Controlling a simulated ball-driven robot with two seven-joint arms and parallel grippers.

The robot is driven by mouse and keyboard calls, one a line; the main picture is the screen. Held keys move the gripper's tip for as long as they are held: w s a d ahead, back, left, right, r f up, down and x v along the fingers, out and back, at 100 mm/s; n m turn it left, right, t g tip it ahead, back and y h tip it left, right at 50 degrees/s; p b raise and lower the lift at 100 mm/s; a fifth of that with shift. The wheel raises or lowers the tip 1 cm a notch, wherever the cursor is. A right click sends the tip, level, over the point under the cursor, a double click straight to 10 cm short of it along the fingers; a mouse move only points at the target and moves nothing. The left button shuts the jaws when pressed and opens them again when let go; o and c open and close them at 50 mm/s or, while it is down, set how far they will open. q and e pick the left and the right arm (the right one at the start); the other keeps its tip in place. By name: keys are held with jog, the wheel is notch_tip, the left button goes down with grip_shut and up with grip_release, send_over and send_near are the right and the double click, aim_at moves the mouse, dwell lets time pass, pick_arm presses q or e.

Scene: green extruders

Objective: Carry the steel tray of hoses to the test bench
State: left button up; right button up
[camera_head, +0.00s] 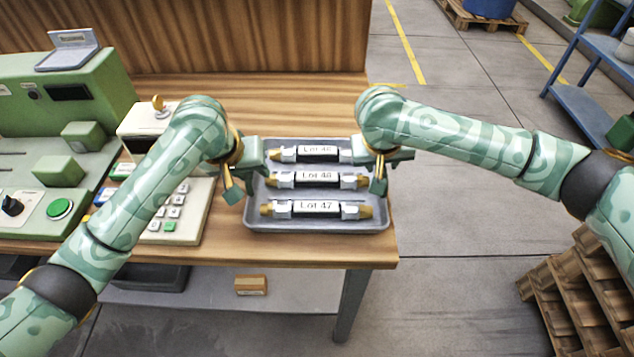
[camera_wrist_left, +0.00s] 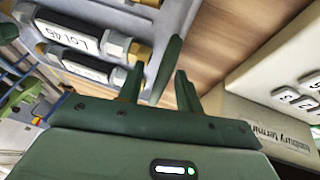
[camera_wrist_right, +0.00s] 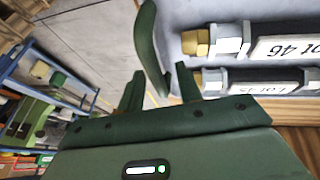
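The grey steel tray (camera_head: 318,226) lies on the wooden worktop near its right end. Three labelled hoses with brass ends lie in it crosswise; the nearest hose (camera_head: 316,208) reads Lot 47. My left gripper (camera_head: 245,180) is at the tray's left side and my right gripper (camera_head: 385,172) is at its right side. In the left wrist view the fingers (camera_wrist_left: 158,92) stand apart beside the tray edge. The right wrist view shows fingers (camera_wrist_right: 158,90) apart too. A dark green curved piece shows between each pair. I cannot tell whether the fingers touch the tray.
A green machine (camera_head: 62,120) and a cream keypad terminal (camera_head: 180,220) stand left of the tray. A wooden panel (camera_head: 230,35) rises behind. At right are a blue shelf (camera_head: 580,103) and stacked pallets (camera_head: 575,300). Open grey floor (camera_head: 465,230) lies right of the worktop.

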pick_arm(q)
grip_shut()
pick_arm(e)
grip_shut()
pick_arm(q)
jog(key=shift+r, duration=0.1)
pick_arm(e)
jog(key=shift+r, duration=0.1)
